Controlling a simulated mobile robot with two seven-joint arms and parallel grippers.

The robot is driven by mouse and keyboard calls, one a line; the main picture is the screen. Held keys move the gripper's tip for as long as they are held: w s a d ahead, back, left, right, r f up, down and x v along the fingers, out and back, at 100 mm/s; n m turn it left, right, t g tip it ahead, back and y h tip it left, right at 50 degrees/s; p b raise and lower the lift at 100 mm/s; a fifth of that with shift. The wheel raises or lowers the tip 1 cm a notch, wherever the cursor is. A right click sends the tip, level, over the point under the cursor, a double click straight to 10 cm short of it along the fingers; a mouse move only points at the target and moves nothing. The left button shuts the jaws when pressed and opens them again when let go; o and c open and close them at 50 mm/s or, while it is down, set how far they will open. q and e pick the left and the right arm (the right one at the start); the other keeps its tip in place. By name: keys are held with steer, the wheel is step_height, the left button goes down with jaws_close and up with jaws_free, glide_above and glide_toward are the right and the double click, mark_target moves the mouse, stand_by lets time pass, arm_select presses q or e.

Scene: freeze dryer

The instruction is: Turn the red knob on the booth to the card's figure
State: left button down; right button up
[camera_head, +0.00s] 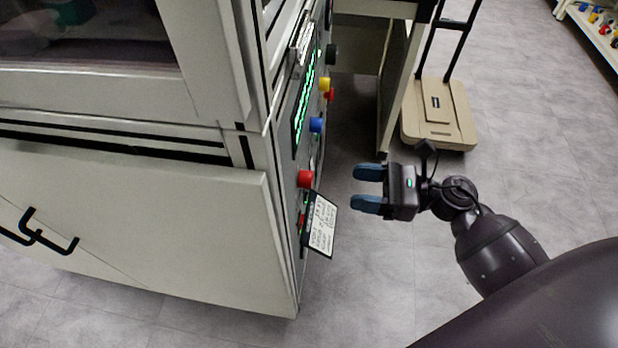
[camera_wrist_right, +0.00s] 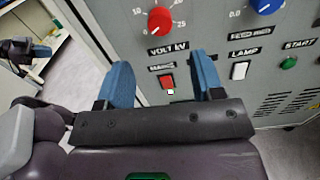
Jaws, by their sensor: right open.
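The red knob (camera_head: 304,179) is on the booth's side panel (camera_head: 284,150). In the right wrist view the red knob (camera_wrist_right: 160,20) sits above a "VOLT kV" label, with 10 and 25 readable on its scale; its exact setting is unclear. My right gripper (camera_head: 354,188) is open and empty, facing the panel, apart from the knob. In the right wrist view its blue fingers (camera_wrist_right: 162,64) straddle the knob's column from below. My left gripper (camera_wrist_right: 38,52) appears at the left edge, partly cut off.
A blue knob (camera_wrist_right: 265,5) is right of the red one. A red mains switch (camera_wrist_right: 167,82), a white lamp switch (camera_wrist_right: 239,70) and a green start button (camera_wrist_right: 288,62) lie lower. A beige trolley (camera_head: 438,115) stands behind my right gripper. Floor between gripper and booth is clear.

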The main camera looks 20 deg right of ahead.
mark_target(306, 179)
steer(key=x, duration=0.8)
steer(key=shift+w+a, duration=0.25)
steer(key=c, duration=0.9)
steer(key=shift+m, duration=0.3)
